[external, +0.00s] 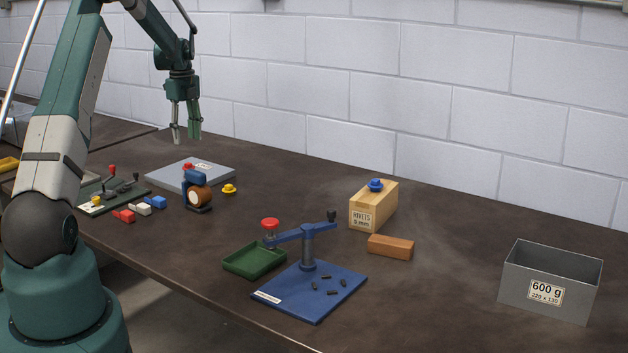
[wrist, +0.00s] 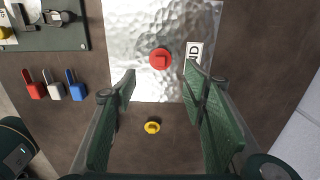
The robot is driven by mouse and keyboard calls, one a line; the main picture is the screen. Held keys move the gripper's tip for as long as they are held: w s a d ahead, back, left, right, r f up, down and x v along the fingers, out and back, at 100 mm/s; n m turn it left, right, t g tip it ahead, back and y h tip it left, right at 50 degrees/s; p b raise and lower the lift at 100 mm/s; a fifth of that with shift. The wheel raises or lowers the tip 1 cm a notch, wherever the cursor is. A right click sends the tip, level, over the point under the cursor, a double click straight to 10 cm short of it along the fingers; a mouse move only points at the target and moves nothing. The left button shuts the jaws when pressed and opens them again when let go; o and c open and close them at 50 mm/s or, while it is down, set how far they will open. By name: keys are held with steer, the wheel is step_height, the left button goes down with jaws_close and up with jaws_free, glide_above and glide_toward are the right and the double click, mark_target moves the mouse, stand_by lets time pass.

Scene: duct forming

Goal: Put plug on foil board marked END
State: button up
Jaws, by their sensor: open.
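The foil board (wrist: 135,25) is a silver dimpled plate lying flat on the table; it also shows in the external view (external: 160,176). Its white label (wrist: 193,52) reads "ND" where visible, the rest hidden by a finger. A red plug (wrist: 160,59) sits on the board beside the label. A yellow plug (wrist: 152,127) stands on the table just off the board's near edge, and in the external view (external: 229,189) right of it. My gripper (external: 186,139) is open and empty, pointing down high above the board; its fingers (wrist: 160,70) frame the red plug in the wrist view.
Red, white and blue pieces (external: 142,208) and a dark green fixture (external: 110,192) lie left. A blue lever press (external: 310,290), green tray (external: 252,262), rivets box with blue knob (external: 372,207), brown block (external: 390,247) and grey bin (external: 550,280) stand right.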

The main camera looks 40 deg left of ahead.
steer(key=shift+r, duration=0.6)
stand_by(0.6)
steer(key=s+d+r+n+t, duration=0.1)
steer(key=s+d+r+n, duration=0.25)
steer(key=d+r, duration=0.6)
steer(key=s+d+r+n+t+y, duration=0.15)
steer(key=s+d+r, duration=0.4)
steer(key=d, duration=0.65)
steer(key=s+d+r+n+t+h, duration=0.1)
steer(key=s+d+r+n, duration=0.25)
steer(key=d+r, duration=0.6)
steer(key=s+d+n+t, duration=0.2)
steer(key=s+d+n, duration=0.3)
steer(key=s+d, duration=1.05)
steer(key=s+d+f+n+t, duration=0.1)
steer(key=s+d+f+n, duration=0.1)
steer(key=s, duration=0.5)
steer(key=s+d+f+n, duration=0.2)
steer(key=s+d+f, duration=0.2)
steer(key=s+d, duration=0.2)
steer(key=shift+s+d+f+t, duration=0.25)
steer(key=shift+s+t, duration=0.1)
steer(key=shift+s, duration=0.5)
